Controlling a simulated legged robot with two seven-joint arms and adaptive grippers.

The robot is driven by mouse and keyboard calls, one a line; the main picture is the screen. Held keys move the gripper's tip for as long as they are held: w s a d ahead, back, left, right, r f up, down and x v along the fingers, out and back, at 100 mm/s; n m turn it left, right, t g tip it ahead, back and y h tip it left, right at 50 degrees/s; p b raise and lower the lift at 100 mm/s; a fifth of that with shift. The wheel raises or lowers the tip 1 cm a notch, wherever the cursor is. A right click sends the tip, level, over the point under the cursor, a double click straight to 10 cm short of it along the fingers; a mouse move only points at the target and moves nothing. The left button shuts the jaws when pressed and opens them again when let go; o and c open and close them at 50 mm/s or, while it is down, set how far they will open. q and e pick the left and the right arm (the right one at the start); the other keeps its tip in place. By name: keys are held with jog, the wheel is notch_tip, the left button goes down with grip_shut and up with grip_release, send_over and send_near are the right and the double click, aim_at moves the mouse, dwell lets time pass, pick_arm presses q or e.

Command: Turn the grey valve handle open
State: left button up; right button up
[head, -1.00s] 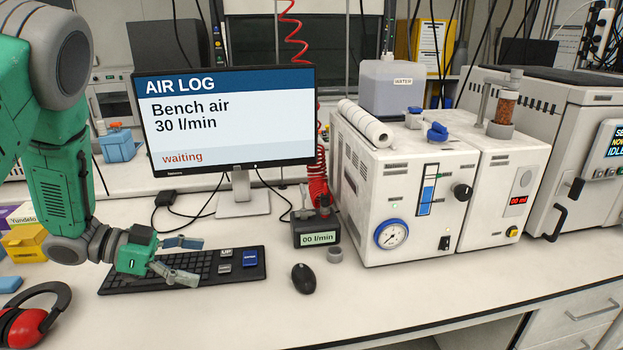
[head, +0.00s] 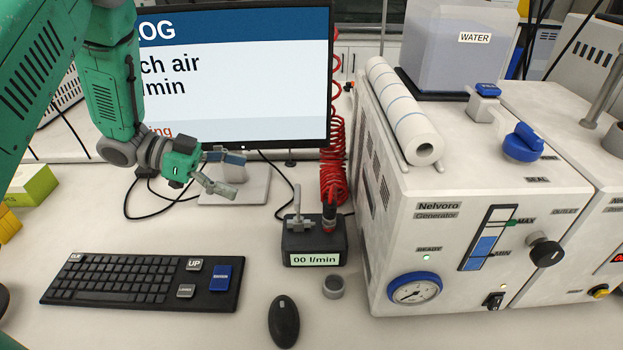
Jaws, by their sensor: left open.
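The grey valve handle (head: 297,199) stands upright on a grey valve body on top of a dark box (head: 314,240). The box's display (head: 315,259) reads 00 l/min. A red-collared fitting (head: 329,214) with a red coiled hose (head: 333,165) rises beside the handle. My left gripper (head: 236,174) is open and empty, in front of the monitor's lower edge. It is to the left of the handle and a little higher in the picture, apart from it. My right gripper is not in view.
The monitor (head: 240,75) stands behind my left gripper. A keyboard (head: 145,283), a mouse (head: 284,321) and a small grey ring (head: 333,287) lie in front. The white generator (head: 440,220) stands close on the right. Bench between keyboard and dark box is clear.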

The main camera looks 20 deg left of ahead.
aim_at(298, 192)
pick_arm(q)
jog(key=p+x, duration=0.1)
jog(key=x, duration=1.2)
jog(key=shift+d, duration=0.3)
jog(key=shift+w+a+f, duration=0.1)
jog(key=shift+a+f, duration=0.05)
jog(key=shift+a, duration=0.3)
jog(key=shift+d, duration=0.15)
jog(key=c, duration=1.2)
jog(key=o, duration=1.2)
jog(key=shift+d, duration=0.15)
jog(key=shift+w+d, duration=0.1)
jog(key=v, duration=1.2)
jog(key=shift+f, duration=0.1)
